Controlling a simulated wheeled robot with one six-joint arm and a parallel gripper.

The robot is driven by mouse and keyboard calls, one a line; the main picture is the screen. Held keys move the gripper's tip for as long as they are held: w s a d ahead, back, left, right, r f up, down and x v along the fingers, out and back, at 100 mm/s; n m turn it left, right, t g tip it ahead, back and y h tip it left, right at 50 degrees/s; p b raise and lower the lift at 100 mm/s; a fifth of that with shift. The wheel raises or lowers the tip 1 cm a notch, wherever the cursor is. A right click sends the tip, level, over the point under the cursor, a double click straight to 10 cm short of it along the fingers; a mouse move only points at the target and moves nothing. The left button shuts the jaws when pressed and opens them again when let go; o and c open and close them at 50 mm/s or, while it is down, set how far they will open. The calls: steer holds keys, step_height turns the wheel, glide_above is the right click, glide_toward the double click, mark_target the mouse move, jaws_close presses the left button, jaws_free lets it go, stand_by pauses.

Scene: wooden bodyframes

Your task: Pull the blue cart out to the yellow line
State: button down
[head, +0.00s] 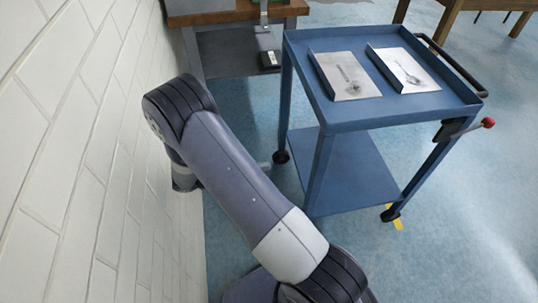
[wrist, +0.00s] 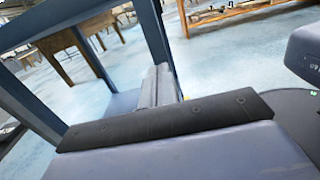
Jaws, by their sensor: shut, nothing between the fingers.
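The blue cart (head: 350,118) stands upright right of centre in the head view, with a top tray and a lower shelf (head: 350,175). A black handle bar (head: 455,65) is on its right side, and a lever with a red knob (head: 488,123) sticks out at its near right corner. A short piece of yellow line (head: 396,222) shows on the floor by the near right caster. My gripper (wrist: 158,72) is shut and empty in the wrist view, with blue cart posts (wrist: 156,35) close beyond it. In the head view my arm mostly hides it, low by the cart's left side.
Two trays (head: 345,76) (head: 403,70), each with a spoon-like shape, lie on the cart top. A white brick wall (head: 75,130) runs along the left. A wooden bench (head: 230,14) stands behind the cart. Open blue floor (head: 480,230) lies to the right.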

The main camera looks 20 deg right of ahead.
mark_target(319, 157)
steer(key=b+x, duration=0.1)
steer(key=x, duration=1.3)
steer(key=shift+s, duration=0.1)
